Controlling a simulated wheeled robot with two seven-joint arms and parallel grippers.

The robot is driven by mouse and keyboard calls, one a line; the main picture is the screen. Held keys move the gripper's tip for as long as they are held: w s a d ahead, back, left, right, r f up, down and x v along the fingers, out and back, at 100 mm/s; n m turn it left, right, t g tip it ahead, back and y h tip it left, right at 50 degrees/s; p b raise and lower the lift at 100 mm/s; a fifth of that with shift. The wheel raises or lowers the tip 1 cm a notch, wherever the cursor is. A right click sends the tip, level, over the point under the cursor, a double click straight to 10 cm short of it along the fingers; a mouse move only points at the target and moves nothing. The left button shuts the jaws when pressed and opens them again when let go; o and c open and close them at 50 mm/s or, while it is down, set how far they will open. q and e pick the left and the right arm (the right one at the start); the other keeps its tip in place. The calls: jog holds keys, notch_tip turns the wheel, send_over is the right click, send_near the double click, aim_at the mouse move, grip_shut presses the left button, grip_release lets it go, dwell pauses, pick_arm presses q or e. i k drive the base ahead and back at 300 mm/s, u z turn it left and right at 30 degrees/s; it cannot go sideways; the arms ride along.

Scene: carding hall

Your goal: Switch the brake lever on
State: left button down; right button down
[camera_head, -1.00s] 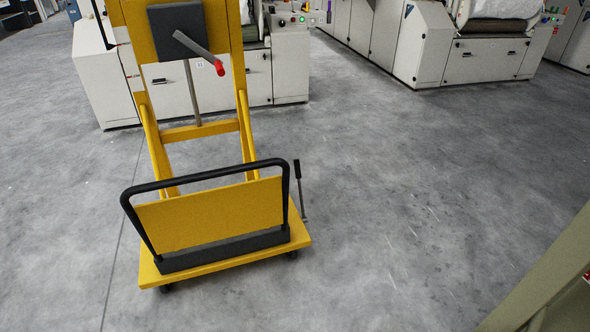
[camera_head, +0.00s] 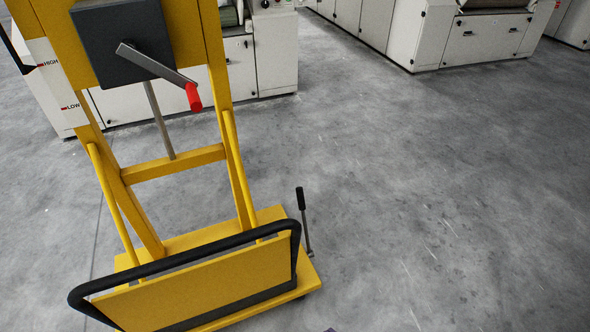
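A lever with a black grip and a thin grey shaft, which looks like the brake lever (camera_head: 302,210), stands at the right side of the yellow cart's (camera_head: 185,165) base. It is nearly upright, its top tilted slightly left. Its lower end meets the base near the right edge. I cannot tell from this view whether this position is on or off. Neither of my grippers is in view, and nothing touches the lever.
The cart has a black push bar (camera_head: 180,262) in front and a crank with a red handle (camera_head: 193,97) on a dark box (camera_head: 122,38). White machines (camera_head: 440,38) stand behind. The grey floor (camera_head: 430,190) right of the cart is clear.

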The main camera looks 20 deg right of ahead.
aim_at(300, 192)
jog(key=i, duration=0.45)
jog(key=z, duration=2)
jog(key=i, duration=0.75)
jog(key=z, duration=0.45)
jog(key=i, duration=2)
jog(key=u, duration=0.15)
